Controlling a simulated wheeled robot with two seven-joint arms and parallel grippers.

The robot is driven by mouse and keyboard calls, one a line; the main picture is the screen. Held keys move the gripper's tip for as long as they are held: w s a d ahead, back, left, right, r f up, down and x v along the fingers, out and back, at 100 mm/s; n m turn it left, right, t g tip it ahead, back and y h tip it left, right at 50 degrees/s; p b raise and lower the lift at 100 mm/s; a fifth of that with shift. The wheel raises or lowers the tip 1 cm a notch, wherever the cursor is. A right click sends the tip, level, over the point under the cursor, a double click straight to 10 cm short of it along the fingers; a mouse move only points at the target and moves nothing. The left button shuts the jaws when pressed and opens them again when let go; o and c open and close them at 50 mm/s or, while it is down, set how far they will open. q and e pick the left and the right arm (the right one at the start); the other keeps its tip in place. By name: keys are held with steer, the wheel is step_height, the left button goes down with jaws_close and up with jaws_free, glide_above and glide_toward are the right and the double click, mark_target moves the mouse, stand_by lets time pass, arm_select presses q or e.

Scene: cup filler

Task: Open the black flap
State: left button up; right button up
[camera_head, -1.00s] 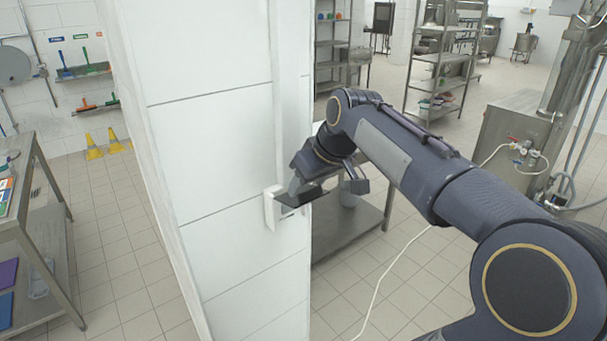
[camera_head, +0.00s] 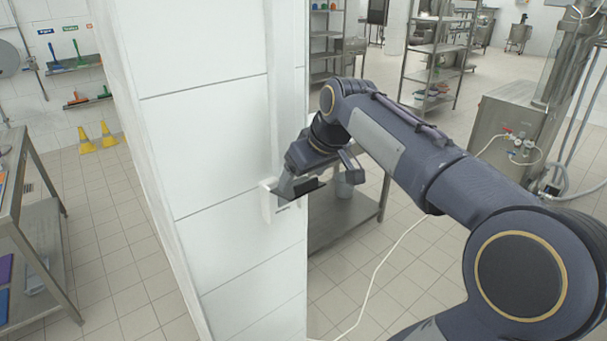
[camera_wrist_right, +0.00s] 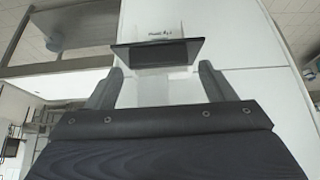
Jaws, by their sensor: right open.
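The black flap (camera_head: 310,187) is a thin dark plate on a small white box (camera_head: 267,203), which is fixed to the edge of a white tiled wall. In the right wrist view the flap (camera_wrist_right: 160,54) stands out from a pale panel with small dark lettering above it. My right gripper (camera_head: 288,187) is at the box, partly covering it in the head view. In the right wrist view the gripper (camera_wrist_right: 162,70) is open, with its fingertips close to the two ends of the flap. I cannot tell whether they touch it. My left gripper is out of view.
The white wall (camera_head: 205,120) fills the middle left. A steel table (camera_head: 345,215) stands behind my right arm. A steel bench (camera_head: 35,210) is at the left edge. A white hose (camera_head: 378,285) crosses the tiled floor at the right.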

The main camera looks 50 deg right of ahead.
steer(key=v, duration=0.7)
steer(key=shift+s+r+b, duration=0.15)
steer(key=shift+r+b, duration=0.05)
steer(key=shift+b, duration=0.15)
steer(key=shift+a+f, duration=0.1)
steer(key=shift+a, duration=0.05)
steer(key=s+a+f+y+b, duration=0.1)
steer(key=s+a+f+y, duration=0.1)
steer(key=a+f, duration=1)
steer(key=s+a+f+n+y+b, duration=0.1)
steer(key=s+a+f+y, duration=0.2)
steer(key=a+f, duration=0.9)
steer(key=shift+s+a+f+b, duration=0.3)
steer(key=shift+s+a+f, duration=0.1)
steer(key=shift+s+a, duration=0.3)
